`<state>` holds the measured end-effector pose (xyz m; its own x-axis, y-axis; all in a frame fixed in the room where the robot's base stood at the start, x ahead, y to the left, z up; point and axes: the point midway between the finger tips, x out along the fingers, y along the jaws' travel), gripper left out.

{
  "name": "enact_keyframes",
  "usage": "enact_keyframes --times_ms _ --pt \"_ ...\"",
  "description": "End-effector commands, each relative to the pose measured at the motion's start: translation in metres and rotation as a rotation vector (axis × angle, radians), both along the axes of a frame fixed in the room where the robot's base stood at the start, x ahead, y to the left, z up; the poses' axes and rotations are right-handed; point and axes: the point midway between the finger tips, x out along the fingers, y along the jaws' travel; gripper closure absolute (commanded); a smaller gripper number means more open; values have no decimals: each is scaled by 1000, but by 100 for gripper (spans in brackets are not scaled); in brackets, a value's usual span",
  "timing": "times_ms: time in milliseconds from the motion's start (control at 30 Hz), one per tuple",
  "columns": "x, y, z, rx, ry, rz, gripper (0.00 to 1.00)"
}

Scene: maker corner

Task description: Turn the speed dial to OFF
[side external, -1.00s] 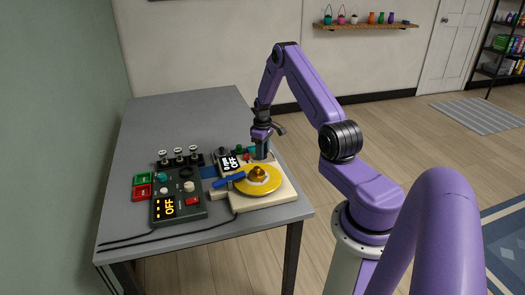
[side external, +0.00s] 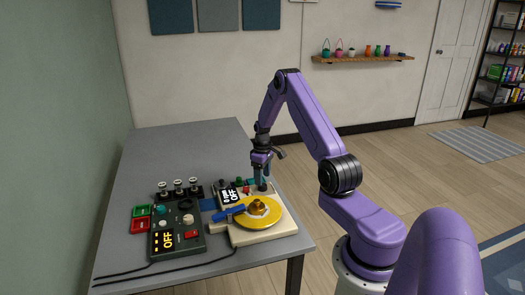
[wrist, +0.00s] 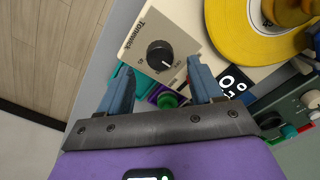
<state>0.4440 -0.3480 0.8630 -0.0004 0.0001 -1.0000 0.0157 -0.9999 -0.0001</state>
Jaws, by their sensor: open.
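The speed dial (wrist: 160,54) is a round black knob with a white pointer line, on the cream base (wrist: 135,35) of a turntable; the "45" mark shows beside it, other marks are too small to read. The turntable's yellow platter (side external: 257,211) lies flat on the base. My gripper (wrist: 160,65) is open and empty, with one finger on either side of the dial in the wrist view; I cannot tell whether it touches it. In the side view my gripper (side external: 263,177) is above the base's back right corner, the dial just below.
A dark control box (side external: 177,232) with a lit OFF readout stands left of the turntable. Green and red blocks (side external: 141,218), several plungers (side external: 178,185) and small coloured knobs (side external: 240,181) sit around. The back of the grey table (side external: 190,145) is clear.

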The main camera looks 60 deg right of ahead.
Motion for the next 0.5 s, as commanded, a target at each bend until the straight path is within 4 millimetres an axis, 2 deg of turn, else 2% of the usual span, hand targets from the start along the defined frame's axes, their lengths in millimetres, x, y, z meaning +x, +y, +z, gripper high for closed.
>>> enact_keyframes --times_ms 100,500 --pt "1 -1 27 -4 -5 0 35" --pt "1 -1 108 -3 -4 1 35"
